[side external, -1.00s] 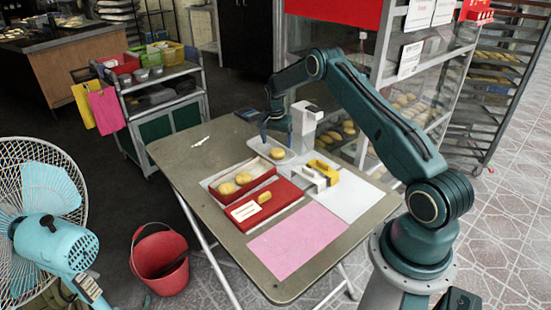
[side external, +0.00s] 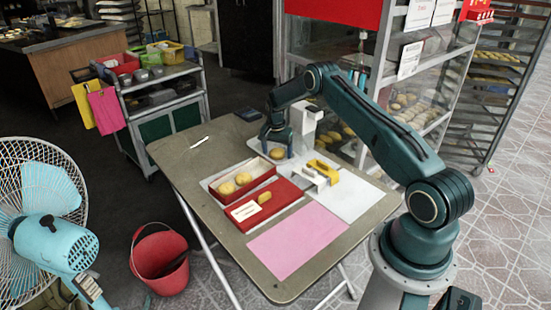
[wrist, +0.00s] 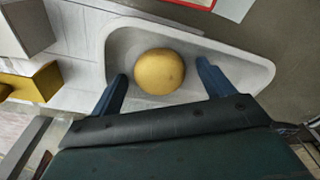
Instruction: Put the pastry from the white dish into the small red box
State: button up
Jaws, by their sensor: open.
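The pastry (side external: 277,153) is a round golden bun lying in the white dish (side external: 254,144) near the far edge of the table. In the wrist view the pastry (wrist: 160,71) sits in the middle of the dish (wrist: 255,72). My gripper (side external: 277,146) is at the dish. In the wrist view its two blue fingers (wrist: 161,80) are open, one on each side of the pastry, with a gap on both sides.
A red lid (side external: 268,209) with a white label lies in front of the box. A white and yellow item (side external: 322,172) stands right of the dish, and a white block-shaped device (side external: 305,125) behind it. A pink sheet (side external: 297,240) lies flat at the front.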

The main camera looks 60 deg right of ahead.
aim_at(277, 151)
jog(key=c, duration=1.1)
jog(key=shift+r, duration=0.15)
notch_tip(277, 151, up, 20)
jog(key=shift+f, duration=0.15)
dwell(0.6)
